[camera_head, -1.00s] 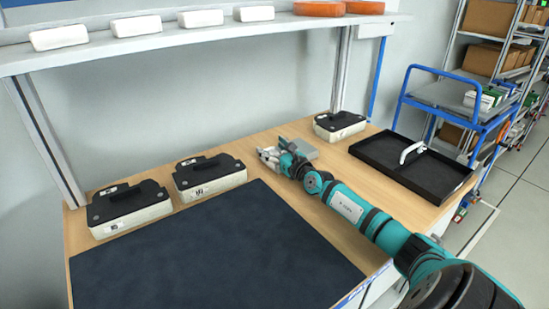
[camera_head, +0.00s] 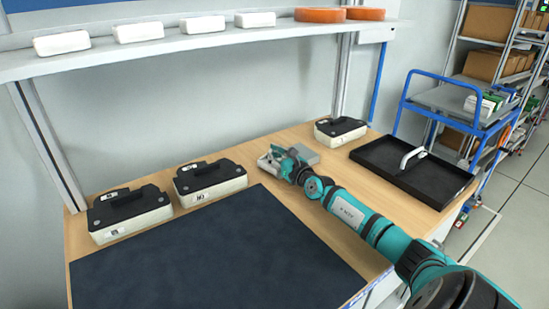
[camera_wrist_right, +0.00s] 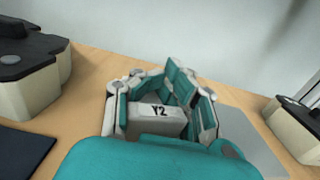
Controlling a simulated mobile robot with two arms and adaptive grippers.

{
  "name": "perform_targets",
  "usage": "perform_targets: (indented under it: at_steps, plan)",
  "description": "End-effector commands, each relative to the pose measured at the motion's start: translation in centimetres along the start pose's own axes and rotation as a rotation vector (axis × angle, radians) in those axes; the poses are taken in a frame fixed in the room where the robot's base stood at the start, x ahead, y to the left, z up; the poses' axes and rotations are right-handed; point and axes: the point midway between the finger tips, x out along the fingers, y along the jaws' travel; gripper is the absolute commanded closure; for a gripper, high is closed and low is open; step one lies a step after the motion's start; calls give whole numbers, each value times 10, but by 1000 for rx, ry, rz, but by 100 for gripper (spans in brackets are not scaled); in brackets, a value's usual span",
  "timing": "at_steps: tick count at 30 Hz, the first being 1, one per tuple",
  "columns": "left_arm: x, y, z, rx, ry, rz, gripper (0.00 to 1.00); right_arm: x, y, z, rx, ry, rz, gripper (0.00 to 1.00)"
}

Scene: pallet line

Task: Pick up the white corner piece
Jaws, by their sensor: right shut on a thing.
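The white corner piece (camera_wrist_right: 160,122), pale with a "Y2" label, sits between the fingers of my right gripper (camera_wrist_right: 163,108) in the right wrist view. The fingers are shut on its sides and hide much of its shape. In the head view my right gripper (camera_head: 272,160) is low over the back of the wooden table, beside a flat grey plate (camera_head: 302,154). I cannot tell whether the piece is lifted off the surface. My left gripper is not in view.
Two black-topped white cases (camera_head: 130,213) (camera_head: 210,180) stand left of the gripper, and another (camera_head: 340,130) behind right. A black tray (camera_head: 440,184) with a white curved piece (camera_head: 411,157) lies at right. A dark mat (camera_head: 215,255) covers the front. A shelf (camera_head: 200,42) runs above.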

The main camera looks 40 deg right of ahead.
Motion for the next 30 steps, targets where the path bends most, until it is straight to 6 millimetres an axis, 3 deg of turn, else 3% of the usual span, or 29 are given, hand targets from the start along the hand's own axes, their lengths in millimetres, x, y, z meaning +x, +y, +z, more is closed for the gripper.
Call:
perform_targets:
  at_steps: [5, 11, 19, 30]
  plan:
    - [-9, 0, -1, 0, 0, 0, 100, 0, 0, 9, 1, 2, 1, 100]
    - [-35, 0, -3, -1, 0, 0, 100, 0, 1, 41, 4, 0, 0, 100]
    - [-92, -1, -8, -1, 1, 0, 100, -36, 42, 48, 9, 4, 1, 100]
    - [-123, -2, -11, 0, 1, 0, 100, -84, 98, 49, 6, 1, 0, 100]
